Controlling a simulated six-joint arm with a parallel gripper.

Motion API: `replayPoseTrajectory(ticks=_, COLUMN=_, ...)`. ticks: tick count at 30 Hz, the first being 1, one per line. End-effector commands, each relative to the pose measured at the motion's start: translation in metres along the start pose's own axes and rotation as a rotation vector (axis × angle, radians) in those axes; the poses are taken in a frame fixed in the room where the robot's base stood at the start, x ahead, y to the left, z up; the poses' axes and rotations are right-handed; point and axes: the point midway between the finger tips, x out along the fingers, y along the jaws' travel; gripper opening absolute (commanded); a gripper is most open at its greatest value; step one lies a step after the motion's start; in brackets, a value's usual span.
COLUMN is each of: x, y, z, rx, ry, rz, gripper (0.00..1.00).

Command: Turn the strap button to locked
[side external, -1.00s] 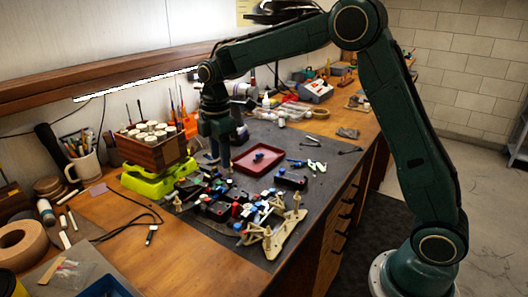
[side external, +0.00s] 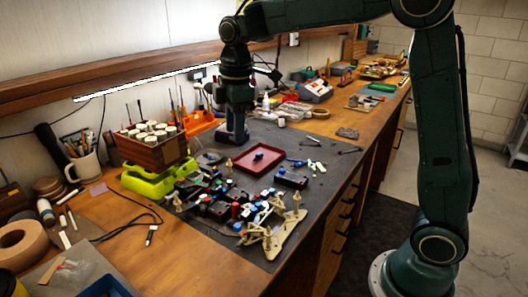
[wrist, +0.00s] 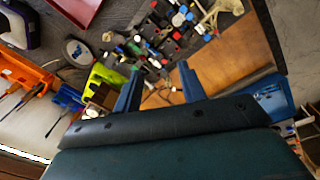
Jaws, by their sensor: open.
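The racecar (side external: 215,203) lies on the dark mat in the side view, a cluster of black parts with small blue, red and white pieces. It also shows at the top of the wrist view (wrist: 165,35). The strap button is too small to tell apart, so I cannot see its position. My gripper (side external: 236,100) is raised above the bench, behind the car and apart from it. In the wrist view my gripper (wrist: 158,68) has its two blue fingers spread, with nothing held between them.
A red tray (side external: 240,166) sits behind the car. A lime-green stand (side external: 145,187) and a wooden box of jars (side external: 150,150) are at left. Black blocks (side external: 291,178) and small tools lie at right. An orange holder (side external: 203,122) stands at the back.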

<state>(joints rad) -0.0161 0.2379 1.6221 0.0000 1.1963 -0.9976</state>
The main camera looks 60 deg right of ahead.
Motion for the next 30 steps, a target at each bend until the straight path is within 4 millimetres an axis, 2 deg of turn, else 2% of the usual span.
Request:
replayPoseTrajectory(ticks=13, x=-0.026, y=-0.035, z=0.024, rx=0.166, ry=0.042, rz=0.055, gripper=0.41)
replayPoseTrajectory(ticks=30, x=-0.044, y=-0.082, z=0.055, rx=0.375, ry=0.105, rz=0.112, gripper=0.41)
